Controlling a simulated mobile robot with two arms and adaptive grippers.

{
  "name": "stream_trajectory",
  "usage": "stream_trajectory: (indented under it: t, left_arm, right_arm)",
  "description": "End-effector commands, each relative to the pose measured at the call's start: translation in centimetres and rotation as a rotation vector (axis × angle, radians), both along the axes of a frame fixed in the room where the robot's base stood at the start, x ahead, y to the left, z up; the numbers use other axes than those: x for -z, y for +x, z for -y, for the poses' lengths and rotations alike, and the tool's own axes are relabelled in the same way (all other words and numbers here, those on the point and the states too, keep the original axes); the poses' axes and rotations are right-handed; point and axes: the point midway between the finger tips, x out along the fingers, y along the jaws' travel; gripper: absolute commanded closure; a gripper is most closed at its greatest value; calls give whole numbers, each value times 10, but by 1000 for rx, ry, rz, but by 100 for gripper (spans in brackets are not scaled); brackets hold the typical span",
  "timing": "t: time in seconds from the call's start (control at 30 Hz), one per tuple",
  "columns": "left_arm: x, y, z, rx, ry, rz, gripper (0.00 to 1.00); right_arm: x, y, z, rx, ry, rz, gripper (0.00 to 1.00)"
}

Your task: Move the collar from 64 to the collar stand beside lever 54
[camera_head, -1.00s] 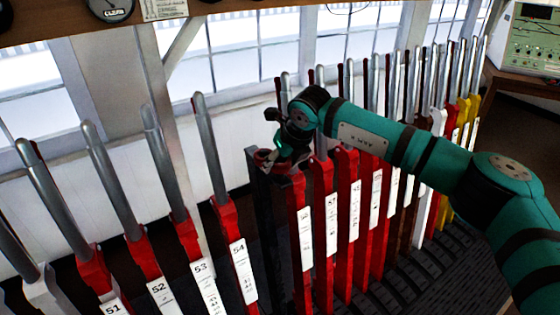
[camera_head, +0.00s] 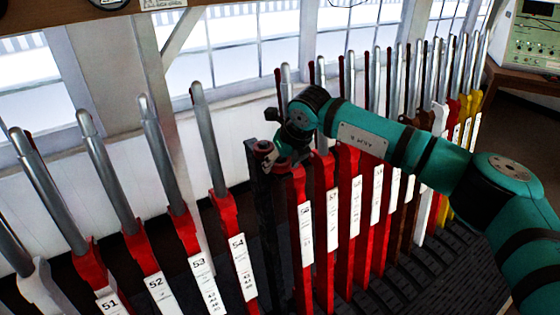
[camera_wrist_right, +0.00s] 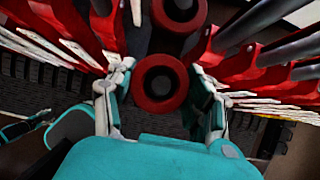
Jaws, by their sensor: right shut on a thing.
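Lever 54 (camera_head: 225,215) has a red body, a steel handle and a white plate. In the right wrist view, my right gripper (camera_wrist_right: 160,90) is shut on a red collar (camera_wrist_right: 160,83) with a dark centre. A second red collar (camera_wrist_right: 180,8) shows just beyond it. I cannot tell whether the held collar is seated. My left gripper is out of view.
Levers 51, 52 and 53 (camera_head: 190,235) stand to the left. Several red levers (camera_head: 325,220) stand close on the right, under my right arm. Windows (camera_head: 250,50) are behind, and a bench with a green instrument (camera_head: 535,35) is at the far right.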

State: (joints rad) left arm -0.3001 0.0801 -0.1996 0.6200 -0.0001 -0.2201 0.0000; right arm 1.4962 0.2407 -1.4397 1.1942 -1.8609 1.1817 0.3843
Motion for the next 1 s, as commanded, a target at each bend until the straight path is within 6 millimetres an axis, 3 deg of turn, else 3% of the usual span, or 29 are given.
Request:
stream_trajectory:
  t: [0.1, 0.13, 0.3, 0.5, 0.6, 1.0]
  left_arm:
    - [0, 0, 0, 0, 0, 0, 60]
    - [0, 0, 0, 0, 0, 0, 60]
    - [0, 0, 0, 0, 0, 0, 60]
    - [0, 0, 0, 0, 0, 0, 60]
    - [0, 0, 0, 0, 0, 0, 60]
    - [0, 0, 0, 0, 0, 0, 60]
  right_arm:
    - [-1, 0, 0, 0, 1, 1, 76]
    - [-1, 0, 0, 0, 1, 1, 44]
    - [-1, 0, 0, 0, 1, 1, 21]
    - [0, 0, 0, 0, 0, 0, 20]
    - [0, 0, 0, 0, 0, 0, 12]
    - [0, 0, 0, 0, 0, 0, 12]
